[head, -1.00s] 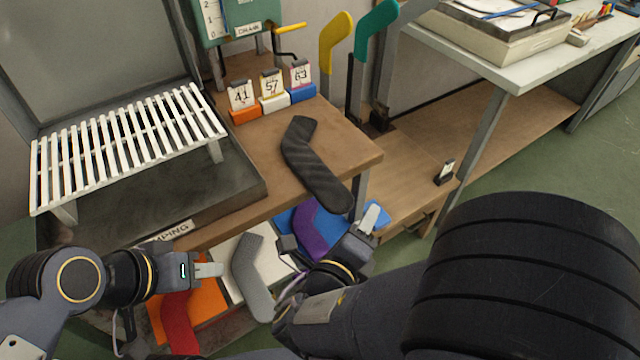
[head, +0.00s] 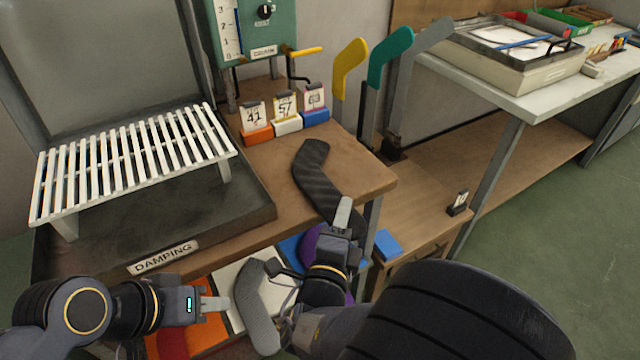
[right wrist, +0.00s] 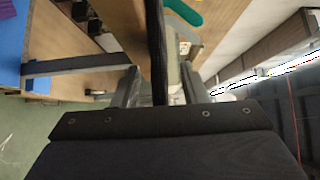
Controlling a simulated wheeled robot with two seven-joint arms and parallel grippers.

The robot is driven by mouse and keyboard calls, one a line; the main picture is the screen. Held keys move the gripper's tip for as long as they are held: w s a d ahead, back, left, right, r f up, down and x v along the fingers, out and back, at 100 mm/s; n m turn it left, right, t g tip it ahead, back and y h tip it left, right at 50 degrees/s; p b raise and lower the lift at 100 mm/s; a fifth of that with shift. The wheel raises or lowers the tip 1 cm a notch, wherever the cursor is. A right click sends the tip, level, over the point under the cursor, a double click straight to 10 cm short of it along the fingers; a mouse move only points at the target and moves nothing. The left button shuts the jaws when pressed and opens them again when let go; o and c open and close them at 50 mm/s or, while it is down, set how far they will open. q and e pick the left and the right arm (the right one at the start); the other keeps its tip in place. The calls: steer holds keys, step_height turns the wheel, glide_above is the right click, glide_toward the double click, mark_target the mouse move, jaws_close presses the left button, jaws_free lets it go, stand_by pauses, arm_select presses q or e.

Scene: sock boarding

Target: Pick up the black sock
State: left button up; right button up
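The black sock (head: 315,175) lies flat on the wooden bench, its lower end reaching the front edge. My right gripper (head: 342,215) is at that lower end and hides part of it. In the right wrist view, the two fingers (right wrist: 158,88) stand apart, with the thin dark edge of the sock (right wrist: 157,40) between them and gaps on both sides. My left gripper (head: 214,304) is at the lower left, away from the sock, in front of the lower shelf. Its fingers show edge-on, so its opening is unclear.
A white slatted rack (head: 130,160) stands left on the damping tray (head: 240,215). Numbered cards (head: 286,108) stand behind the sock. Grey (head: 258,305), red and purple socks lie on coloured mats below. Yellow (head: 350,68) and teal (head: 390,55) forms stand behind right.

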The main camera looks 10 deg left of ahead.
steer(key=c, duration=0.8)
steer(key=shift+r, duration=0.1)
steer(key=shift+c, duration=0.2)
